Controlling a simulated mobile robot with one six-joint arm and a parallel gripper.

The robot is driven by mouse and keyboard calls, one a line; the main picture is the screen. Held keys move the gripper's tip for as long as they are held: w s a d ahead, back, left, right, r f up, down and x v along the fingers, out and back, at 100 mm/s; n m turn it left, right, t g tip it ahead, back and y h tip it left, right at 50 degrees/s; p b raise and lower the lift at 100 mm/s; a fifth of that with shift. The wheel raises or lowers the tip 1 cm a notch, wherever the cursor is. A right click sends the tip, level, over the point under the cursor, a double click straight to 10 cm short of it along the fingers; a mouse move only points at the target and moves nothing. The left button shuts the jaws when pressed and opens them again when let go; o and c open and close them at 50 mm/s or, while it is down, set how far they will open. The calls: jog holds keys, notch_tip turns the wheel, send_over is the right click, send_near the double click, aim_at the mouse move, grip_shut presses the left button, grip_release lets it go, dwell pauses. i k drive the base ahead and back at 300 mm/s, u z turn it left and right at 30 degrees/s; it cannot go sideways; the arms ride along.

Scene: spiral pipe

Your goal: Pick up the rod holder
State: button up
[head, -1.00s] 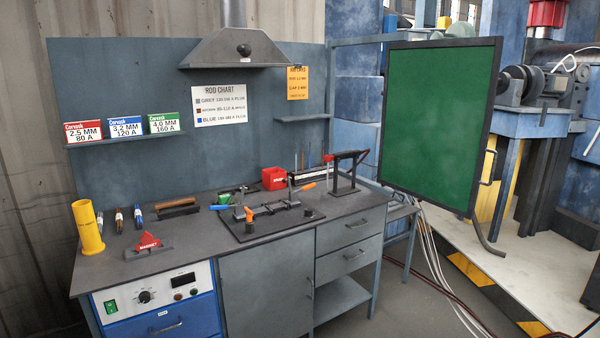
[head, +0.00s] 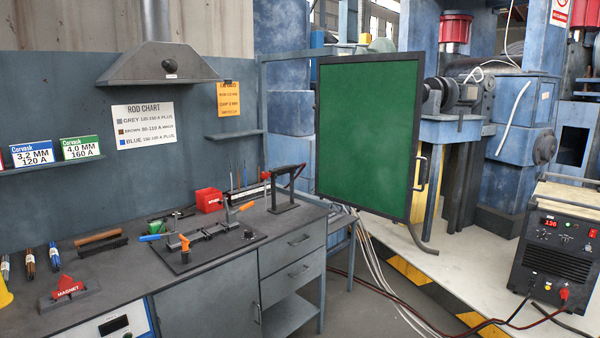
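A black, long-handled tool that may be the rod holder (head: 287,169) lies across the top of a black stand (head: 271,194) at the back right of the workbench (head: 205,283). A small red part shows at its left end. It is too small to tell its jaw. A cable seems to run down from its right end. My gripper is not in view.
A black fixture plate (head: 205,249) with clamps and orange and blue handles lies left of the stand. A red box (head: 208,199) and thin upright rods are behind. A green screen (head: 367,138) stands right. A welding machine (head: 556,248) and floor cables are further right.

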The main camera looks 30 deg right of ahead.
aim_at(284, 170)
jog(key=u, duration=0.75)
jog(key=k, duration=0.2)
jog(key=z, duration=3.45)
jog(key=i, duration=1.3)
